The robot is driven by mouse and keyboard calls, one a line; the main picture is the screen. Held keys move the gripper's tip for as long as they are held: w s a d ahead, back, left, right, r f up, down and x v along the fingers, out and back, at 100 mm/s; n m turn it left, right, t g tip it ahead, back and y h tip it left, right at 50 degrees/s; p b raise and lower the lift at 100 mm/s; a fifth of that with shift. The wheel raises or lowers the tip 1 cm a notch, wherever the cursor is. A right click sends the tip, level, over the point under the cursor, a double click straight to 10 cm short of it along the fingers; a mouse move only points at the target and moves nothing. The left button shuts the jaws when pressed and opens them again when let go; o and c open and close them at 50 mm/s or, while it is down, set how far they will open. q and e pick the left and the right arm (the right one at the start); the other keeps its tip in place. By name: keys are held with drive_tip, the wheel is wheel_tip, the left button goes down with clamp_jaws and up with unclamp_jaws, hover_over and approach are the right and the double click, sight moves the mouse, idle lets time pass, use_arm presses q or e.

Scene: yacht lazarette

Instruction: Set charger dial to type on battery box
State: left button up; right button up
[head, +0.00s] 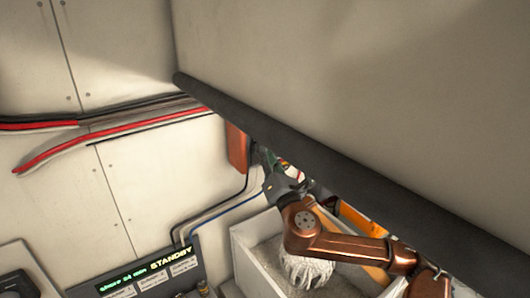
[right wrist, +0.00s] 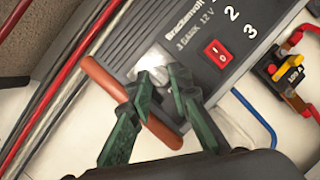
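The charger (right wrist: 180,35), a dark grey case marked "Brackenvolt 3 BANK 12 V" with a red rocker switch (right wrist: 217,54), fills the top of the right wrist view. Its silver dial (right wrist: 152,62) sits near the case's red-brown end (right wrist: 120,95). My right gripper (right wrist: 161,76) has its green fingertips apart, one on each side of the dial; firm contact cannot be made out. In the head view my right gripper (head: 268,165) reaches beside the charger's red-brown end (head: 237,148), partly behind a dark edge. The dial's setting is unreadable. I cannot identify the battery box or its type label. My left gripper is out of view.
A dark padded edge (head: 330,178) of a large pale panel hangs over my right arm. A fuse holder (right wrist: 287,73) and cables lie near the charger.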

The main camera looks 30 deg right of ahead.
drive_tip(key=o, duration=0.4)
drive_tip(key=shift+o, duration=0.2)
drive_tip(key=v, duration=0.7)
drive_tip(key=shift+s, duration=0.25)
drive_tip(key=shift+d+f, duration=0.1)
